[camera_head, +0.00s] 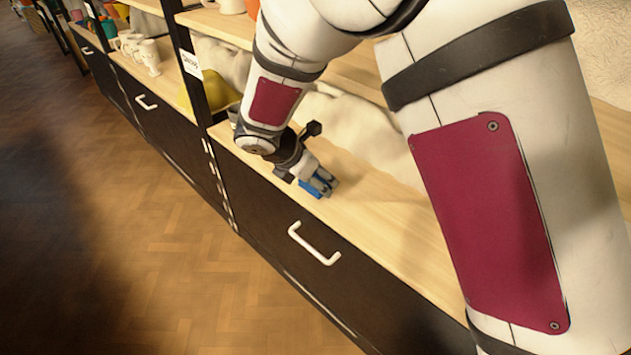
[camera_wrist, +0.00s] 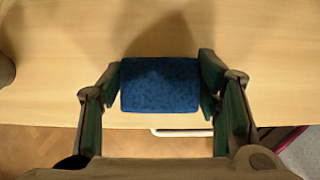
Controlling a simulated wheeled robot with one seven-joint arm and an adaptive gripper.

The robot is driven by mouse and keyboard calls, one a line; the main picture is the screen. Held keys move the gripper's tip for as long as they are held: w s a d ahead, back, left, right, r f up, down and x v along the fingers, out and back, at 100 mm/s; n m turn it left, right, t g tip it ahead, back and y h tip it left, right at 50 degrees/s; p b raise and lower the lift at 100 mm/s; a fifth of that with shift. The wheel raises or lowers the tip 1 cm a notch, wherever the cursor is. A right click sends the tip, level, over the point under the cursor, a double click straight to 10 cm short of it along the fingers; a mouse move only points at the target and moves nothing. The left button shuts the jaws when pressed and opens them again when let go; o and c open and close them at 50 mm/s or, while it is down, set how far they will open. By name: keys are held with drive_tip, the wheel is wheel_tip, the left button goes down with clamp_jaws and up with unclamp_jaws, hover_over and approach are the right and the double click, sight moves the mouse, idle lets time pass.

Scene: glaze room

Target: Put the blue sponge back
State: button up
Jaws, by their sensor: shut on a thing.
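The blue sponge (camera_wrist: 160,86) is between the two fingers of my gripper (camera_wrist: 159,84) in the wrist view, with a finger against each side. In the head view the sponge (camera_head: 312,188) shows as a small blue piece under my gripper (camera_head: 318,180), close to the front edge of the wooden shelf top (camera_head: 375,205). My gripper is shut on it and points down at the shelf top. I cannot tell whether the sponge touches the wood. My gripper and arm hide part of the sponge in the head view.
Black drawers with white handles (camera_head: 314,243) run below the shelf top. A black post with a label (camera_head: 190,65) stands left of my gripper, with a yellow thing (camera_head: 222,92) beyond it. White cups (camera_head: 147,57) stand farther left. A dark round object (camera_wrist: 5,68) is at the wrist view's left edge.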

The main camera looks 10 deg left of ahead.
drive_tip(key=shift+f, duration=0.1)
drive_tip(key=o, duration=1.1)
drive_tip(key=shift+o, duration=0.2)
drive_tip(key=shift+r, duration=0.25)
drive_tip(key=p+v, duration=0.4)
drive_tip(key=v, duration=0.7)
drive_tip(key=shift+s+a+r, duration=0.2)
drive_tip(key=shift+s+r, duration=0.05)
drive_tip(key=shift+r, duration=0.05)
